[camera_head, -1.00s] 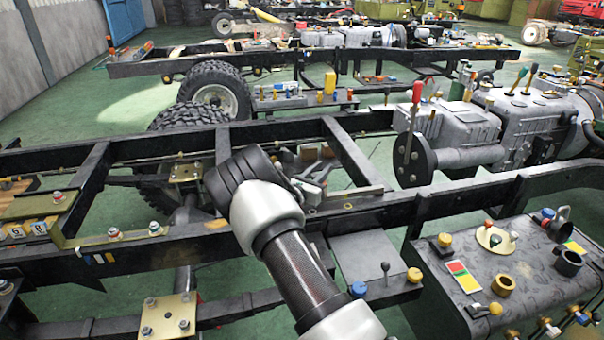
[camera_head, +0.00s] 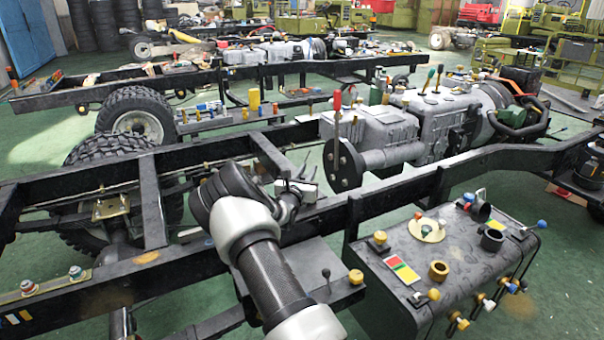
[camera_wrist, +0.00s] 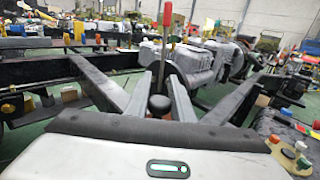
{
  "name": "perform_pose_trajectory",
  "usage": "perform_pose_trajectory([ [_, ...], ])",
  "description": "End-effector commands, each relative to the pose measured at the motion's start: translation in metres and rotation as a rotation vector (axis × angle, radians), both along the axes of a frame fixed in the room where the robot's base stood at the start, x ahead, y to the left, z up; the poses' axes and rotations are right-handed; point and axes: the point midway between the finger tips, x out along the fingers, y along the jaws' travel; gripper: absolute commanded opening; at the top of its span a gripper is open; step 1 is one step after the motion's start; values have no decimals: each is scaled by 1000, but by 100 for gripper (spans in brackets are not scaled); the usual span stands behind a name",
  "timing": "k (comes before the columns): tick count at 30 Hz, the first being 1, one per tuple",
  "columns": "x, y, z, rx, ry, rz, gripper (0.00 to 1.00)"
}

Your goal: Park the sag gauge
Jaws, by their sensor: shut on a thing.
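My gripper (camera_head: 301,188) is over the near chassis rail (camera_head: 335,213), left of the round dark flange (camera_head: 343,165) on the grey gearbox. In the wrist view its two grey fingers (camera_wrist: 160,78) close on a dark piece with a round black knob (camera_wrist: 159,106). Most of this piece is hidden by the fingers and wrist, and I cannot tell for sure that it is the sag gauge. In the head view my wrist hides it. I cannot pick out a parking place for the gauge.
A red-handled lever (camera_head: 337,104) stands upright by the flange; it also shows beyond my fingers in the wrist view (camera_wrist: 167,18). A small lever (camera_head: 326,274) stands on the plate beside my arm.

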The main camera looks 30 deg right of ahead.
Motion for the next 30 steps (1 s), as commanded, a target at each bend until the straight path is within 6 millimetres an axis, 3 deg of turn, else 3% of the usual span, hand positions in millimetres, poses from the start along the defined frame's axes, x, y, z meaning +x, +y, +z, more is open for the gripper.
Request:
perform_pose_trajectory([
  [8, -1, -1, -1, 1, 2, -2, 0],
  [9, -1, -1, -1, 1, 2, -2, 28],
  [11, -1, 0, -1, 1, 2, -2, 38],
  [23, -5, 6, 0, 1, 2, 0, 38],
  [30, -38, 39, 2, 1, 4, 1, 38],
])
